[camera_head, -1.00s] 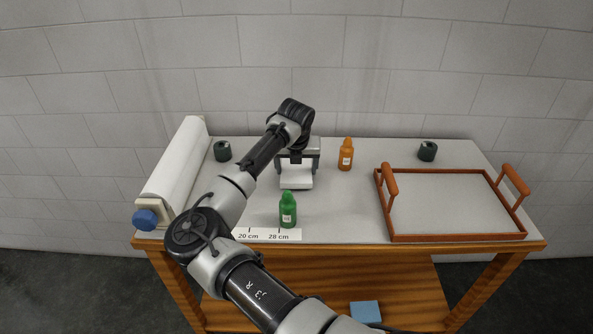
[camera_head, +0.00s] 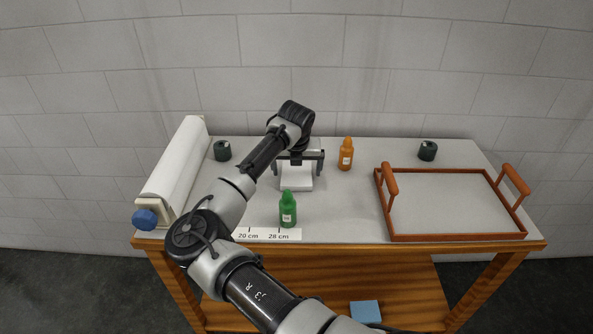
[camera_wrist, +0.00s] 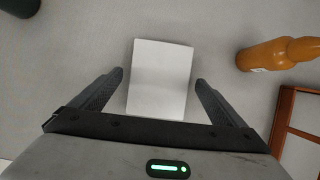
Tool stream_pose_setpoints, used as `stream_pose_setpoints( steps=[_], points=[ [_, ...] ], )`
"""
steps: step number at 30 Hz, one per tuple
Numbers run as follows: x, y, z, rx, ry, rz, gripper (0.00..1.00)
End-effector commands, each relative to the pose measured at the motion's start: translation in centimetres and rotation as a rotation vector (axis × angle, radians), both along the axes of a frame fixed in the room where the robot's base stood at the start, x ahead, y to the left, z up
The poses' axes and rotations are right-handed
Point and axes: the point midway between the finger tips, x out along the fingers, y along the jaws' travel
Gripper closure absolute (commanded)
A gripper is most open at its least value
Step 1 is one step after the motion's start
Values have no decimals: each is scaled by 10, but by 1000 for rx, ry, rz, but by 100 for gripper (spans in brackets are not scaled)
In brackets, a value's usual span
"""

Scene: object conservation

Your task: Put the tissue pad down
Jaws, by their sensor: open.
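The tissue pad (camera_head: 297,182) is a white block lying on the grey table top, left of the orange bottle. In the wrist view the pad (camera_wrist: 161,75) lies flat between and ahead of my fingers, with a gap on each side. My gripper (camera_head: 299,168) is open above the pad; in the wrist view its two dark fingers (camera_wrist: 159,80) are spread wide and touch nothing.
A green bottle (camera_head: 288,211) stands in front of the pad. An orange bottle (camera_head: 346,156) stands to its right. A red-brown tray (camera_head: 455,238) fills the right side. A white paper roll (camera_head: 176,165) lies at the left. Two dark green rolls (camera_head: 222,151) (camera_head: 427,151) stand at the back.

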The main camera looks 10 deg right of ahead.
Motion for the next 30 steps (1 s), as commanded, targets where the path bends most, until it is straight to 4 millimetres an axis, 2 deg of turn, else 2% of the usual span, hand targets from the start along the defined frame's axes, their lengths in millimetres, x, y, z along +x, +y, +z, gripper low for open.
stream_pose_setpoints(
  steps=[12,21,23,26,30],
  points=[
    [-31,8,80,5,-5,2,6],
    [-39,5,108,26,-25,-20,6],
    [-33,-5,115,72,-72,-63,6],
    [-15,-35,133,213,-213,-209,6],
    [2,-98,167,487,-468,-556,6]
  ],
)
